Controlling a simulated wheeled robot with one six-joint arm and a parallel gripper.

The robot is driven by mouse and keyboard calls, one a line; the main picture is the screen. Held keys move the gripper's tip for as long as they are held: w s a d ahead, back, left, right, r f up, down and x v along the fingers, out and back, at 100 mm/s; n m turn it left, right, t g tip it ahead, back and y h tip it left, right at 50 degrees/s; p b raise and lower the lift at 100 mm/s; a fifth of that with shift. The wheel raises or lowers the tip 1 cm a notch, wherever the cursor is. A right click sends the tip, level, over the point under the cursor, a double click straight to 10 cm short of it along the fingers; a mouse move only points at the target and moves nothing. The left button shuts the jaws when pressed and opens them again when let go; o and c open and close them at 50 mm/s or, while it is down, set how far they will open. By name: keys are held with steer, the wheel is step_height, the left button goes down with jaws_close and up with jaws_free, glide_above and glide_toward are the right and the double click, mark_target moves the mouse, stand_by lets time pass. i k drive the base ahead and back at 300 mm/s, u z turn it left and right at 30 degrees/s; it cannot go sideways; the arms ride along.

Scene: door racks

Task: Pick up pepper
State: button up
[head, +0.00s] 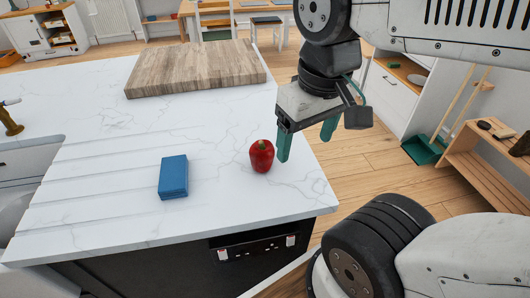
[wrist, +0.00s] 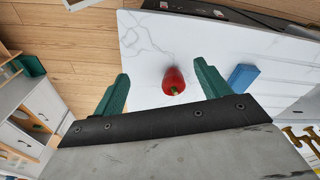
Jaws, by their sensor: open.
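A red pepper (head: 261,157) with a small green stem stands on the white marble countertop, near its right edge. In the wrist view the pepper (wrist: 173,80) shows beyond and between the two green fingers. My gripper (head: 306,139) is open and empty. In the head view it hangs to the right of the pepper, apart from it, over the counter's right edge. In the wrist view my gripper (wrist: 160,88) has its fingers wide apart, with nothing between the pads.
A blue block (head: 173,177) lies on the countertop (head: 110,205) left of the pepper. A wooden cutting board (head: 196,68) lies at the back. A sink with a brass tap (head: 10,122) is at the left. The counter between them is clear.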

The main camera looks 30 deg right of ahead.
mark_target(262, 153)
steer(key=k, duration=0.5)
steer(key=u, duration=1.9)
steer(key=k, duration=0.9)
steer(key=z, duration=1.85)
steer(key=i, duration=0.5)
steer(key=z, duration=0.05)
